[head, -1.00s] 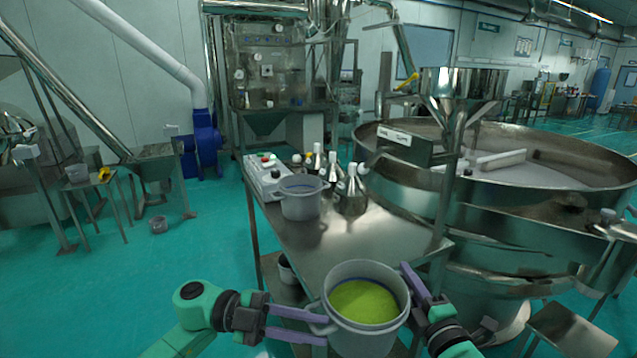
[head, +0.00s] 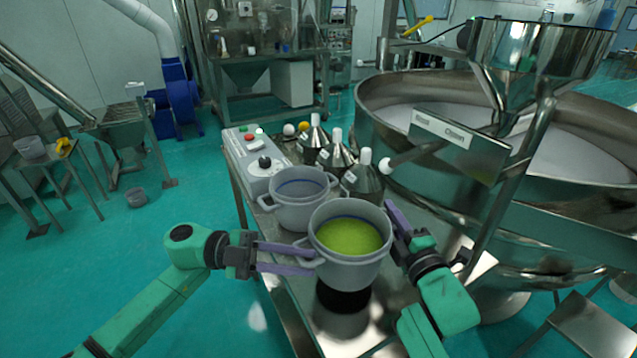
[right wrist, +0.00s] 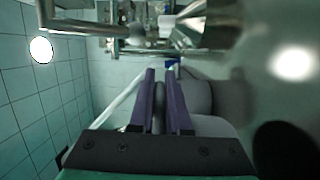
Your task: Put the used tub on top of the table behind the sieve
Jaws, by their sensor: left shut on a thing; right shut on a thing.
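A grey tub (head: 350,270) with yellow-green contents is held upright between my two grippers, above the steel table (head: 320,325), with a dark shadow below it. My left gripper (head: 318,260) is shut on its left handle. My right gripper (head: 392,208) is shut on its right side; the tub hides the grip in the head view. In the right wrist view the purple fingers (right wrist: 165,85) are close together with a grey tub part (right wrist: 198,98) beside them. A second grey tub (head: 298,212), seemingly empty, stands on the table just behind the held one. The round steel sieve (head: 450,185) stands at right.
A control box (head: 250,160) with buttons and several steel flasks (head: 335,160) occupy the table's back part. A hopper (head: 540,60) and a labelled box (head: 460,140) overhang the right side. A small side table (head: 70,165) is at far left, with open green floor between.

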